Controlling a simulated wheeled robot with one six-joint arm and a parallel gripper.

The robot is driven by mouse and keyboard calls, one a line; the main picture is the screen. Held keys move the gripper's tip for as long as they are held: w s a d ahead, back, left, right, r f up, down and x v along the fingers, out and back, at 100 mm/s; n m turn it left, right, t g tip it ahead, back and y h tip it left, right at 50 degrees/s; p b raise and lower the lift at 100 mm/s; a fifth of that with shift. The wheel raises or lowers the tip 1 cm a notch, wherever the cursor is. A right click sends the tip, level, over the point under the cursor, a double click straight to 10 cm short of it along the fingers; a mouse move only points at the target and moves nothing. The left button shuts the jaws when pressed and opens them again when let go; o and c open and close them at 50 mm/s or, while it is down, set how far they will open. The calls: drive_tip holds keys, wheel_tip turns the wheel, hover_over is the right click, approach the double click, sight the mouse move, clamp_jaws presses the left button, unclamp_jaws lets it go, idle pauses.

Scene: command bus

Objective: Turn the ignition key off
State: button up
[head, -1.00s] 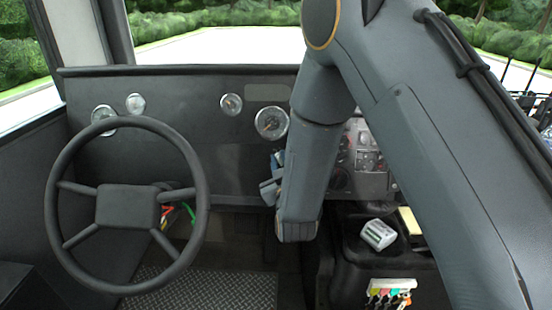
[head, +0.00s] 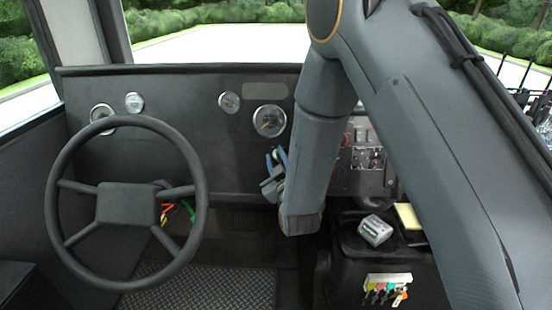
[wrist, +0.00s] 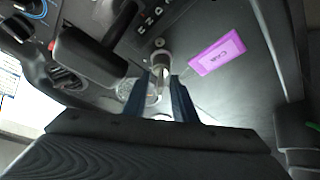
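My gripper (wrist: 160,76) is open in the wrist view, with its two blue fingers apart. A silver cylinder-shaped part (wrist: 161,58), possibly the ignition key or its lock, shows between and just beyond the fingertips. I cannot tell whether the fingers touch it or which way a key is turned. The ignition key cannot be made out there.
In the wrist view a black lever (wrist: 92,50) is close on the left. The steering wheel (head: 126,205) stands left of my gripper in the head view. A control panel (head: 362,160), a small white box (head: 375,230) and a rack of coloured keys (head: 386,288) are at right.

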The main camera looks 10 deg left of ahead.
drive_tip(key=shift+s+d, duration=0.1)
drive_tip(key=v, duration=0.7)
drive_tip(key=shift+s, duration=0.3)
